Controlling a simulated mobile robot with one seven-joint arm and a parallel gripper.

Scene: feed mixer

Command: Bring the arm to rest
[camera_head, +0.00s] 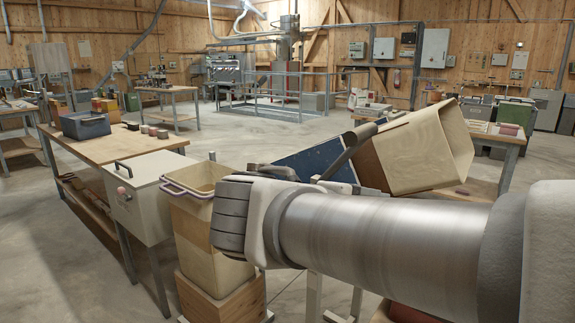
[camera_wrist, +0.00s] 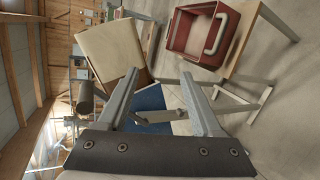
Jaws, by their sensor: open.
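My arm comes in from the right of the head view and reaches across the lower middle. My gripper shows in the wrist view (camera_wrist: 158,77) with its two fingers apart and nothing between the tips. In the head view the gripper is partly hidden by my own wrist. Beyond the fingers is a blue panel (camera_wrist: 152,103), which also shows behind my arm in the head view (camera_head: 308,160). A tilted beige container (camera_head: 428,148) is beside the panel; it is at the left in the wrist view (camera_wrist: 108,48).
A beige bin (camera_head: 186,208) on a wooden block (camera_head: 235,298) stands close to my wrist. A white lidded box (camera_head: 150,200) and a workbench (camera_head: 115,147) are left of it. The wrist view shows a red crate (camera_wrist: 178,30) on a table. Open floor (camera_head: 265,140) lies behind.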

